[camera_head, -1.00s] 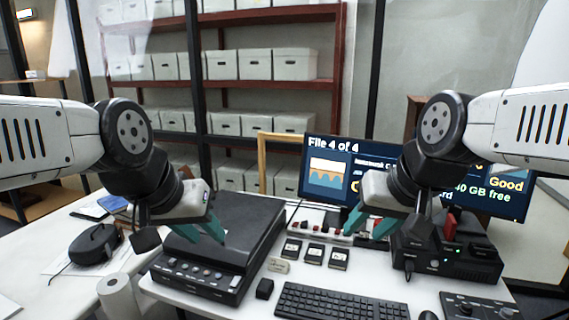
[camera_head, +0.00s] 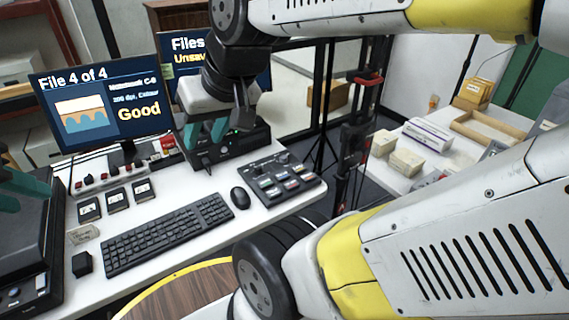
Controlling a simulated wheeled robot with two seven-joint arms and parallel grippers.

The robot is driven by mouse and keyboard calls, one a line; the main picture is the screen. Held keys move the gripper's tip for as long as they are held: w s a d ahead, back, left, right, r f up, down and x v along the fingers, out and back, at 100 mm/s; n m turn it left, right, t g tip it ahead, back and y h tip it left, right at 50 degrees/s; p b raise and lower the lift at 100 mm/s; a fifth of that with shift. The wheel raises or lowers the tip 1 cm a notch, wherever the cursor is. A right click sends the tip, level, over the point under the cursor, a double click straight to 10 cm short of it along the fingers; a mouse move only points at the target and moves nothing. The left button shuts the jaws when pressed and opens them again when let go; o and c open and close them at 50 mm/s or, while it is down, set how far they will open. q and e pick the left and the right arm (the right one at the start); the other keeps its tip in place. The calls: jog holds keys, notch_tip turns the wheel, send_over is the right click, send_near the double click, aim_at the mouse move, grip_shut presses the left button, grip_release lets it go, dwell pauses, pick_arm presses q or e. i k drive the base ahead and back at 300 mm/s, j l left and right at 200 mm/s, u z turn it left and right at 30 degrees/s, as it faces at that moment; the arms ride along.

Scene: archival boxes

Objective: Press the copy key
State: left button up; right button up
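A control pad (camera_head: 280,182) with several coloured keys lies on the white desk, right of the mouse. The key labels are too small to read, so I cannot tell which is the copy key. My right gripper (camera_head: 206,132) points down with its two teal fingers apart, in front of a black device (camera_head: 232,148) with a green light. Nothing shows between its fingers. My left gripper (camera_head: 20,187) is cut off by the left edge, over the black scanner-like box (camera_head: 28,250); its opening is unclear.
A black keyboard (camera_head: 168,233) and mouse (camera_head: 240,197) lie in front of the device. The left screen (camera_head: 100,108) reads "File 4 of 4" and "Good". The second screen (camera_head: 185,62) is partly hidden by my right arm. A side table (camera_head: 455,150) holds boxes.

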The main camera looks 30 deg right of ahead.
aim_at(299, 168)
jog(key=z, duration=1.2)
jog(key=i+l+u, duration=0.2)
jog(key=k+l, duration=0.15)
jog(key=k, duration=0.35)
